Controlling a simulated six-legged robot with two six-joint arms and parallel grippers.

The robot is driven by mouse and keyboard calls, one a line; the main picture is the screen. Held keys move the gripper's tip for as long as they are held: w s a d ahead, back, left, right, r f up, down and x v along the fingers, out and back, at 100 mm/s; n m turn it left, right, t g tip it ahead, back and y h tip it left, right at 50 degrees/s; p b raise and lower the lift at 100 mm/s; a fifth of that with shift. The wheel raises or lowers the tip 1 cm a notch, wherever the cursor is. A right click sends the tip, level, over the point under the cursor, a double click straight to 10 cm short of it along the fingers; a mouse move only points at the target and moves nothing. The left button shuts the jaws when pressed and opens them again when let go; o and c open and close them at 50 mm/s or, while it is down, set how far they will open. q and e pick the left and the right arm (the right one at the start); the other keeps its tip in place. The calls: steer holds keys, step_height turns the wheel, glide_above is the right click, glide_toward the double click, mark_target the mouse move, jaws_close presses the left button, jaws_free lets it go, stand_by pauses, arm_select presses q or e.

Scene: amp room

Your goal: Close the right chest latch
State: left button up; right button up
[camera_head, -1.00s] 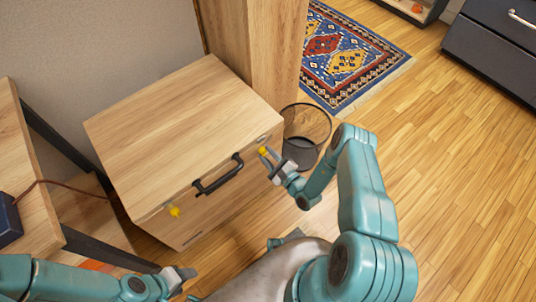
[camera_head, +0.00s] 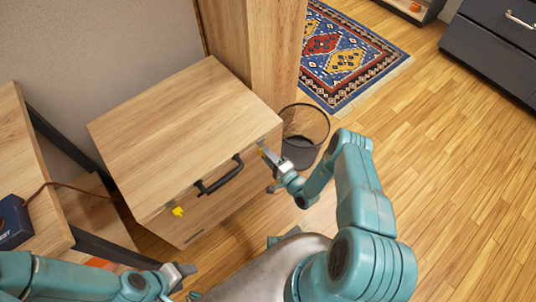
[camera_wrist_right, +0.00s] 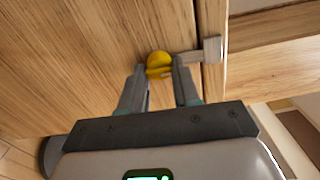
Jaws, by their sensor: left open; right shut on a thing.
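The wooden chest (camera_head: 190,130) stands on the floor with its lid down and a black handle (camera_head: 220,175) on its front. The right latch (camera_wrist_right: 160,60) has a yellow knob and a metal arm running to a small plate by the lid seam in the wrist view. My right gripper (camera_head: 266,156) is at this latch, its fingers closed on either side of the yellow knob. The left latch (camera_head: 178,211) shows its yellow knob at the front's left end. My left gripper (camera_head: 184,273) is open and empty, low in front of the chest.
A wire basket (camera_head: 303,135) stands just right of the chest, close behind my right gripper. A wooden desk (camera_head: 25,170) with a dark box is at the left. A wooden column rises behind the chest. The floor at right is clear, with a patterned rug (camera_head: 345,55) beyond.

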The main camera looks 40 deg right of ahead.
steer(key=shift+s+n, duration=0.1)
steer(key=shift+n, duration=0.4)
steer(key=o, duration=1.1)
steer(key=shift+c, duration=0.2)
steer(key=s+d+p, duration=0.1)
steer(key=s, duration=1.5)
steer(key=shift+d+p, duration=0.15)
steer(key=shift+p, duration=0.25)
steer(key=shift+s, duration=0.1)
